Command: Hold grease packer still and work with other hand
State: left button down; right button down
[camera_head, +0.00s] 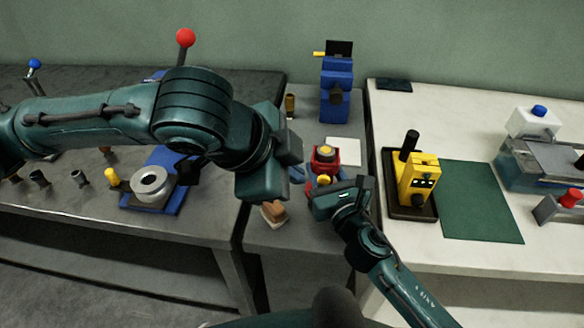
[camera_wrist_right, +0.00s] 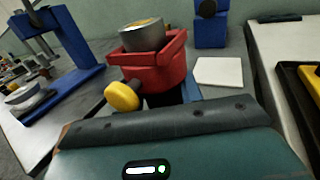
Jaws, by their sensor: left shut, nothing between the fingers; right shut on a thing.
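The grease packer (camera_head: 324,160) is a red body with a metal cup on top and a yellow knob on its front. It stands upright on the middle grey bench, and shows closely in the right wrist view (camera_wrist_right: 155,70). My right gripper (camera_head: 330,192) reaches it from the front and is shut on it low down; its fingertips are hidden. My left gripper (camera_head: 270,180) is just left of the packer, shut and empty. Its fingertips are hard to make out, and I cannot tell whether it touches the packer.
A white pad (camera_head: 344,151) and a blue vise-like device (camera_head: 336,88) are behind the packer. A brown-and-tan block (camera_head: 273,212) lies at the bench's front edge. A yellow device on a dark tray (camera_head: 412,212) stands right. A blue stand with a spool (camera_head: 152,186) is left.

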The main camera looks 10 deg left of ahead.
jog(key=shift+r, duration=0.1)
dwell(0.3)
jog(key=c, duration=0.9)
grip_release()
jog(key=shift+o, duration=0.2)
jog(key=shift+s, duration=0.1)
